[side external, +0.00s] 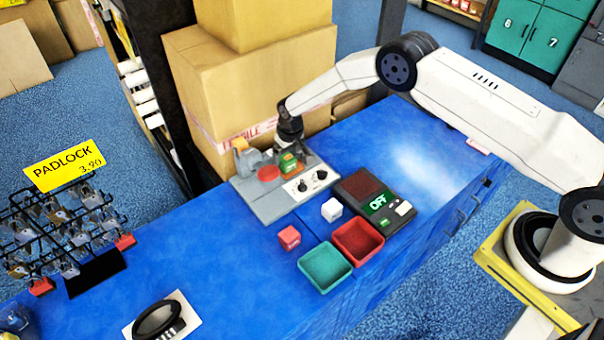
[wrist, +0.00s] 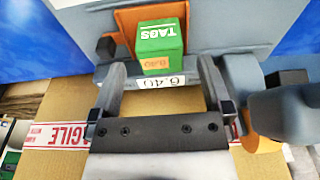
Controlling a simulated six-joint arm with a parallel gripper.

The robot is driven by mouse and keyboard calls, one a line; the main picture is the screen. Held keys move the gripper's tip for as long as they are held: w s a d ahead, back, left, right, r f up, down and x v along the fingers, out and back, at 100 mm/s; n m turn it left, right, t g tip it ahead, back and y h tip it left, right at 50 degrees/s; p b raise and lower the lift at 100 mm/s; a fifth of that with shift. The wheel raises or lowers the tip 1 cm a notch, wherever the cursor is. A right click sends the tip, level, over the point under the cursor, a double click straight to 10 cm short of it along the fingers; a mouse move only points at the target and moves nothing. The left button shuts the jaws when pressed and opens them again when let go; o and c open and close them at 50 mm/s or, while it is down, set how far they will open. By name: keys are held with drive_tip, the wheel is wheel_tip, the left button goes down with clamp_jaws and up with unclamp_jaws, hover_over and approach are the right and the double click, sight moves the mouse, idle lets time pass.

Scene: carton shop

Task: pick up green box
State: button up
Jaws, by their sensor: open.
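The green box (side external: 288,163) sits on the grey machine (side external: 262,208) at the back of the blue counter. In the wrist view the green box (wrist: 158,38) carries a white "TABS" label and an orange price strip, and rests in front of an orange backing. My gripper (side external: 289,148) is over the machine, right by the box. In the wrist view my gripper (wrist: 162,68) is open, with one finger to each side of the box's near end. The box lies mostly beyond the fingertips, and I see no contact.
Large cartons (side external: 255,75) stand close behind the machine. A red tray (side external: 358,242), green tray (side external: 325,267), white cube (side external: 332,209), red cube (side external: 289,237) and dark scale (side external: 380,205) are in front. A padlock rack (side external: 60,230) stands left.

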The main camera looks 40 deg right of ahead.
sight(287, 158)
drive_tip(key=shift+w+f, duration=0.15)
drive_tip(key=shift+f, duration=0.7)
drive_tip(key=shift+w+f, duration=0.1)
drive_tip(key=shift+f, duration=0.75)
clamp_jaws()
drive_tip(key=shift+r, duration=0.15)
